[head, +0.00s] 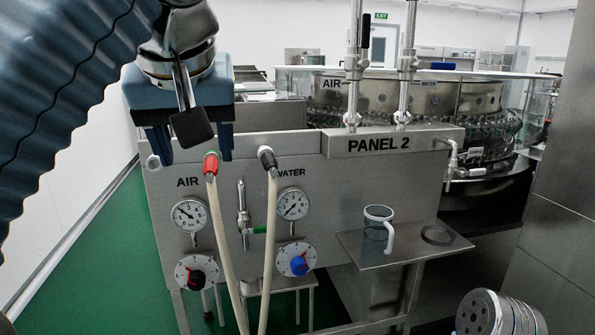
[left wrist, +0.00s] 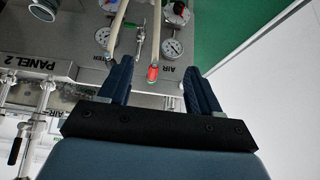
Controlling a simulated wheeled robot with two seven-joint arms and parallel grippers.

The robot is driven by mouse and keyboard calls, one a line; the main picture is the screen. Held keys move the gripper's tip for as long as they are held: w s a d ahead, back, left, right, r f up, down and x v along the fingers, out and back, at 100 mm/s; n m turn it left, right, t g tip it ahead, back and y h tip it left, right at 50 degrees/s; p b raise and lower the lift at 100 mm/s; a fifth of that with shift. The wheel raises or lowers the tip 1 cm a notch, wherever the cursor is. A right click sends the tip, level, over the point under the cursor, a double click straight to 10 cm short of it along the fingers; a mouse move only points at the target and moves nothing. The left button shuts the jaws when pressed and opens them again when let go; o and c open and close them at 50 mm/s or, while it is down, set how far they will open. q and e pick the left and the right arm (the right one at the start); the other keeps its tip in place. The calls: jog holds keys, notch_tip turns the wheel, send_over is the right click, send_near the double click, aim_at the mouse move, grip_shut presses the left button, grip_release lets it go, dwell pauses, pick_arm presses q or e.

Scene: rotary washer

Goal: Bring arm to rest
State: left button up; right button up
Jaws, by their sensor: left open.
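My left gripper (head: 190,148) hangs at the upper left of the head view, in front of the top edge of the panel stand. Its two blue fingers are apart and point down, with nothing between them. In the left wrist view the open fingers (left wrist: 156,72) reach toward the panel, and the red hose fitting (left wrist: 152,73) shows in the gap beyond them. Whether the fingers touch the panel cannot be told. My right gripper is not in view.
A mug (head: 377,228) stands on the side shelf (head: 360,250). The rotary washer (head: 430,97) is behind. Green floor (head: 105,265) lies open at left.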

pick_arm(q)
jog(key=w+d+f+m+g+h, duration=0.15)
jog(key=w+d+f, duration=0.35)
jog(key=f, duration=0.5)
jog(key=w+d+f+m, duration=0.25)
jog(key=w+f, duration=0.35)
jog(key=f, duration=0.4)
jog(key=w+d+f+m+g+h, duration=0.1)
jog(key=w+d+f+m, duration=0.15)
jog(key=w+f, duration=0.6)
jog(key=s+f+g+h, duration=0.1)
jog(key=s+f, duration=0.1)
jog(key=f, duration=1)
jog(key=s+f+g+h, duration=0.1)
jog(key=s+f+g, duration=0.15)
jog(key=f, duration=0.95)
jog(key=s+a+f+n, duration=0.2)
jog(key=s+a+f, duration=0.2)
jog(key=s+f, duration=0.7)
jog(key=s+a+f+n+h, duration=0.1)
jog(key=s+a+f+n, duration=0.2)
jog(key=s+f, duration=0.8)
jog(key=shift+s+a+f, duration=0.2)
jog(key=shift+a+f, duration=0.3)
jog(key=shift+a, duration=0.4)
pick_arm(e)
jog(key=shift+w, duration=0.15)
